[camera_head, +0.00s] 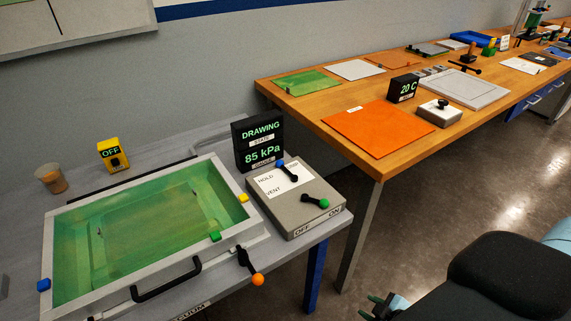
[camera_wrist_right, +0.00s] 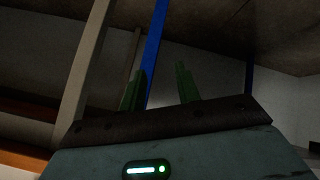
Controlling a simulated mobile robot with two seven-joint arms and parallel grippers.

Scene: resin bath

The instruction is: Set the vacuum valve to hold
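The grey valve box (camera_head: 297,222) stands right of the resin bath. A white label on its top reads HOLD and VENT, with a third word mostly hidden. A dark lever with a blue tip (camera_head: 281,163) lies over the label, its tip toward the far left, between HOLD and the hidden word. A green-tipped lever (camera_head: 323,203) sits nearer the OFF/ON marking. The black display (camera_head: 257,143) reads DRAWING and 85 kPa. My right gripper (camera_head: 385,304) is low at the bottom edge, right of and apart from the box; the right wrist view shows its fingers (camera_wrist_right: 160,88) apart and empty.
The lidded bath (camera_head: 150,230) has a black handle and an orange-tipped lever (camera_head: 257,279) in front. A yellow OFF box (camera_head: 113,154) and a cup (camera_head: 51,179) stand behind it. A wooden table (camera_head: 310,106) extends right. Open floor lies between the bench and my right arm.

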